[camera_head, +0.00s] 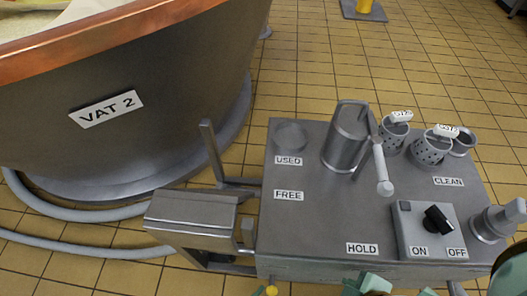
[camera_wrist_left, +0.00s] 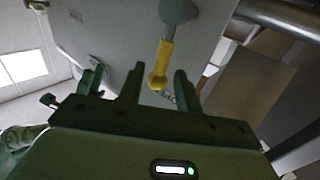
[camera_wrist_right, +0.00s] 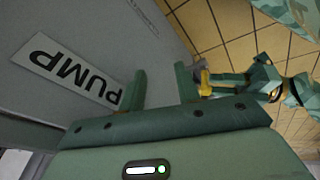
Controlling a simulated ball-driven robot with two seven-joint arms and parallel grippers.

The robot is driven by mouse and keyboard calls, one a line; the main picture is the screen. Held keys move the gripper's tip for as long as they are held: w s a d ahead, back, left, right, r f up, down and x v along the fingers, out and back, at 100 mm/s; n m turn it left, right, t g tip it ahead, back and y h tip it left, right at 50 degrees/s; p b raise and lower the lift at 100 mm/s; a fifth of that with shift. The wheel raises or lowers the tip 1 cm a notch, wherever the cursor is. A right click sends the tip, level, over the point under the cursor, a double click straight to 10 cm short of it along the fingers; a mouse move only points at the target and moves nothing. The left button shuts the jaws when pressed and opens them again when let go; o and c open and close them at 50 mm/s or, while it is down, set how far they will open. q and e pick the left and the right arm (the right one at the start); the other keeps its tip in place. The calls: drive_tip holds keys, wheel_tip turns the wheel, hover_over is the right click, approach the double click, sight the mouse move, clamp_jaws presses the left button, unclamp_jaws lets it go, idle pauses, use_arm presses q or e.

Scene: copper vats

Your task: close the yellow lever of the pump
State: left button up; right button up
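The yellow lever (camera_wrist_left: 165,62) hangs from a round grey fitting (camera_wrist_left: 178,11) in the left wrist view. My left gripper (camera_wrist_left: 158,72) is open, with the lever's end between its fingers and gaps on both sides; I cannot tell whether they touch. In the right wrist view my right gripper (camera_wrist_right: 160,74) is open and empty, close to the grey wall with the PUMP label (camera_wrist_right: 68,70). A yellow piece (camera_wrist_right: 205,82) shows just past its right finger; I cannot tell if it is the lever. A small yellow tip (camera_head: 272,290) shows at the head view's bottom edge.
The grey bench (camera_head: 310,225) carries a tall metal jug (camera_head: 347,138), perforated cups (camera_head: 432,148) and a switch box (camera_head: 428,228). Vat 2 (camera_head: 150,90) stands at the left, with hoses (camera_head: 70,215) on the tiled floor. Green arm parts (camera_head: 367,284) show at the bottom.

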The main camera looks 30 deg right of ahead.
sight(272, 292)
use_arm(q)
drive_tip(key=x, duration=0.3)
drive_tip(key=shift+d, duration=0.1)
clamp_jaws()
use_arm(e)
drive_tip(key=shift+w+a+r, duration=0.3)
drive_tip(key=shift+w+a, duration=0.15)
drive_tip(key=shift+w, duration=0.05)
